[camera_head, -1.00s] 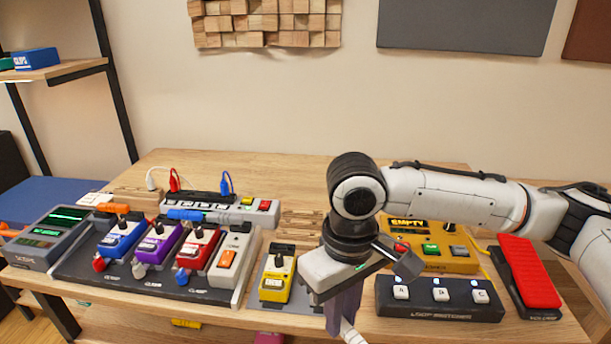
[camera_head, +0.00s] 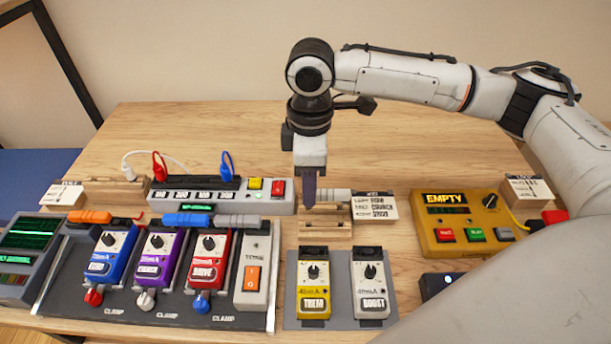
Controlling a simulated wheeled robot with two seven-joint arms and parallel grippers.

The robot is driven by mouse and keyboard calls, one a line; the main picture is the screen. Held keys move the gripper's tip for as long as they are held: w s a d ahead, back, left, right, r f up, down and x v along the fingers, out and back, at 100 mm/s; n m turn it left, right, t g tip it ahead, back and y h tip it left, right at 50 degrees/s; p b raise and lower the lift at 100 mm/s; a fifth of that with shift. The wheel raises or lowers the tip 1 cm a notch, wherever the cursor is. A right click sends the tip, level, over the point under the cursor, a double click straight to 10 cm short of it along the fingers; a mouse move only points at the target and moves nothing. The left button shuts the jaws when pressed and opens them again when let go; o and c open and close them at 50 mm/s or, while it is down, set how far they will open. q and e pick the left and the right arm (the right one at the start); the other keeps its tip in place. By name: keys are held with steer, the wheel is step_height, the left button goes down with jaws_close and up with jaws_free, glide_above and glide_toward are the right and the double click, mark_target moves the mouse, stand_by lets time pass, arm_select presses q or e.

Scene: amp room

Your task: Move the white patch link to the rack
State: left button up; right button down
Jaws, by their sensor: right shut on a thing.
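My right gripper (camera_head: 309,192) points down and is shut on the white patch link (camera_head: 334,195), a short pale rod lying level. The link is at the wooden rack (camera_head: 325,232), just over its top; whether it touches the wood I cannot tell. The gripper fingers hide the link's left part. A small card with writing (camera_head: 376,206) stands beside the rack on the right. My left gripper is not in view.
A power strip (camera_head: 215,205) with red and blue plugs stands left of the rack. A pedalboard (camera_head: 60,295) carries pedals and orange, blue and grey links. Yellow and white pedals (camera_head: 370,285) sit in front. A yellow box (camera_head: 440,245) is at right.

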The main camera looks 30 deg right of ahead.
steer(key=shift+f, duration=0.75)
step_height(320, 180, down, 3)
steer(key=b, duration=0.4)
steer(key=shift+f+p, duration=0.15)
steer(key=shift+p, duration=0.2)
steer(key=shift+f, duration=0.55)
steer(key=shift+w+f, duration=0.1)
steer(key=shift+f, duration=0.1)
steer(key=shift+d+p, duration=0.1)
steer(key=shift+p, duration=1.4)
steer(key=shift+f, duration=0.55)
steer(key=shift+f, duration=0.45)
stand_by(0.6)
